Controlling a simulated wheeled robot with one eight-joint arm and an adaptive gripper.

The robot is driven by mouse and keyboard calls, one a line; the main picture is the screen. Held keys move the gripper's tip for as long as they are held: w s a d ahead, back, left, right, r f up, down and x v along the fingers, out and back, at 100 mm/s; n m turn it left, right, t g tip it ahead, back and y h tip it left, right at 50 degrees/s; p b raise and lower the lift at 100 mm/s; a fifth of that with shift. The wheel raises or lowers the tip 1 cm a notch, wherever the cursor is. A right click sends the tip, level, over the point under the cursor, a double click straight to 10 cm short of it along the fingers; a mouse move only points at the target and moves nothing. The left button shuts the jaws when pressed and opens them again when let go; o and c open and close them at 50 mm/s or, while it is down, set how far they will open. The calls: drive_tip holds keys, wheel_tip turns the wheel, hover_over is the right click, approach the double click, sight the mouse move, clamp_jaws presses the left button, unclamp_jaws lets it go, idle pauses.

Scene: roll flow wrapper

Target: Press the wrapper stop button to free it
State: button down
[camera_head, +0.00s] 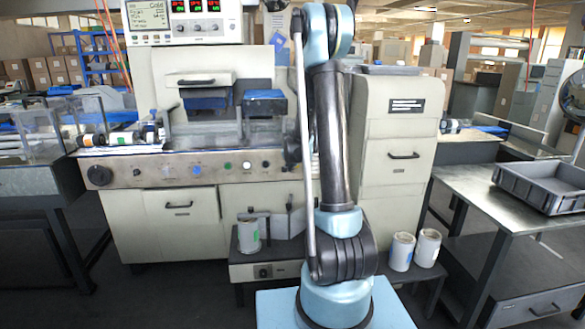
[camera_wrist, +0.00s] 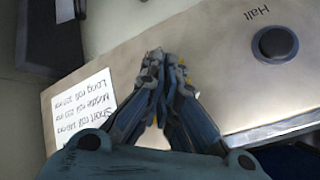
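The wrapper (camera_head: 140,205) is a large beige machine with a metal control strip across its front, carrying a row of coloured knobs and buttons. In the wrist view, a dark round button (camera_wrist: 275,44) with a lettered label that looks like "Halt" sits on the metal panel (camera_wrist: 215,60) at upper right. My gripper (camera_wrist: 158,58) points at the panel with its fingertips together and nothing visible between them. The fingertips are left of the button and apart from it in the picture; their distance from the panel is unclear. In the head view, my arm hides part of the strip.
A white label listing roll lengths (camera_wrist: 82,110) is on the panel. White rolls (camera_head: 402,252) stand on a low shelf at right, and another roll (camera_head: 249,236) stands below the strip. A grey crate (camera_head: 525,178) is on the right table. Clear covers (camera_head: 80,115) stand at left.

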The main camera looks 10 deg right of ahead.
drive_tip(key=shift+s, duration=3.3)
drive_tip(key=s+d+r+n+g, duration=0.1)
drive_tip(key=s+r+n+g, duration=0.15)
drive_tip(key=s, duration=1.35)
drive_tip(key=s+d+r+n+g, duration=0.15)
drive_tip(key=s+r+n, duration=0.25)
drive_tip(key=s, duration=1.2)
drive_tip(key=s+f+n+g, duration=0.1)
drive_tip(key=s+f, duration=0.1)
drive_tip(key=s, duration=0.4)
drive_tip(key=s+a+f+n+g+y, duration=0.1)
drive_tip(key=s+f, duration=0.1)
drive_tip(key=s, duration=0.5)
drive_tip(key=shift+a+g, duration=0.3)
drive_tip(key=shift+s+n, duration=0.1)
drive_tip(key=shift+n, duration=0.15)
